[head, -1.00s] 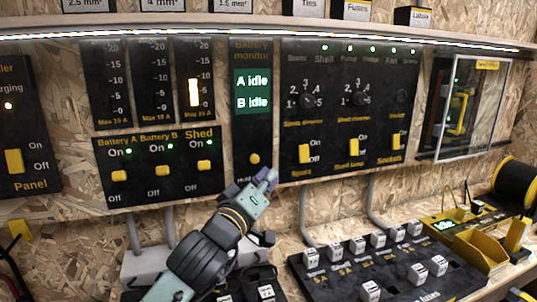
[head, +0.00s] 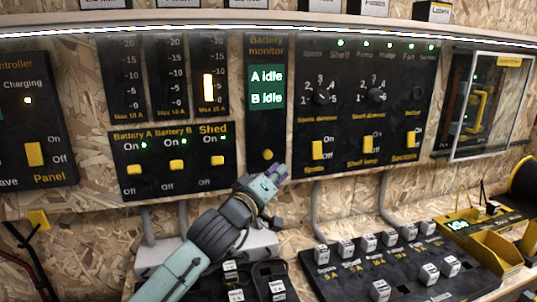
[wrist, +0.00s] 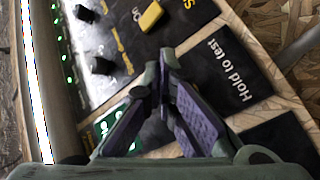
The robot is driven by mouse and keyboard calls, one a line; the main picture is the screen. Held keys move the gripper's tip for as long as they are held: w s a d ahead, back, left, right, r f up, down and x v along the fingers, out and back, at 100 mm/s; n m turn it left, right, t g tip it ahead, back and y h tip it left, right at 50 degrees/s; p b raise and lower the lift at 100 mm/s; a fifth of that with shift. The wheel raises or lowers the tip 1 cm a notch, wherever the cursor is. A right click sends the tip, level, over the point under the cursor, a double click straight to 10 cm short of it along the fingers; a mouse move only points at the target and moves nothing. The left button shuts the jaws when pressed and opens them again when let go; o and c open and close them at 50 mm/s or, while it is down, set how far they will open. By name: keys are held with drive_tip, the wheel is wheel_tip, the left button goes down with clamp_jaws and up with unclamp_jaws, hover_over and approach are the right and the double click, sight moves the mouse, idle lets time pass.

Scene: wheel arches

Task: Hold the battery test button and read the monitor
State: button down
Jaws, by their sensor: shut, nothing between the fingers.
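The battery monitor (head: 266,48) is a dark upright panel with a green display (head: 266,87) that reads "A idle" and "B idle". Its yellow test button (head: 267,154) sits low on the panel. My gripper (head: 278,172) is shut and empty, just below and to the right of the button in the head view, apart from it in the picture. In the wrist view my gripper's fingers (wrist: 165,62) come together near the "Hold to test" label (wrist: 222,75). The green display (wrist: 110,122) is partly hidden behind a finger there, and the button is not visible.
A glass-fronted box (head: 490,100) hangs further right. Below, a black board (head: 400,275) carries several white labelled blocks. Grey conduits run down the wall.

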drive_tip(key=shift+w+a+p, duration=0.1)
drive_tip(key=shift+w+a, duration=0.1)
drive_tip(key=shift+w, duration=0.45)
drive_tip(key=shift+w+a+p, duration=0.15)
drive_tip(key=shift+w+a, duration=0.1)
drive_tip(key=shift+w, duration=0.35)
drive_tip(key=shift+w+a+p, duration=0.1)
drive_tip(key=shift+w+a, duration=0.1)
drive_tip(key=shift+w, duration=0.45)
drive_tip(key=shift+w, duration=0.1)
drive_tip(key=shift+w+a, duration=0.1)
drive_tip(key=shift+w, duration=0.25)
drive_tip(key=shift+w+a, duration=0.2)
drive_tip(key=shift+w, duration=0.2)
idle(1.9)
idle(0.8)
drive_tip(key=shift+s+d, duration=0.3)
drive_tip(key=shift+s, duration=0.55)
drive_tip(key=shift+s+d+b, duration=0.15)
drive_tip(key=shift+s+d, duration=0.1)
drive_tip(key=shift+s, duration=0.55)
drive_tip(key=shift+s+d+b, duration=0.15)
drive_tip(key=shift+s+d, duration=0.1)
drive_tip(key=shift+s, duration=0.55)
drive_tip(key=shift+s+d+b, duration=0.15)
drive_tip(key=shift+s+d, duration=0.1)
drive_tip(key=shift+s, duration=0.55)
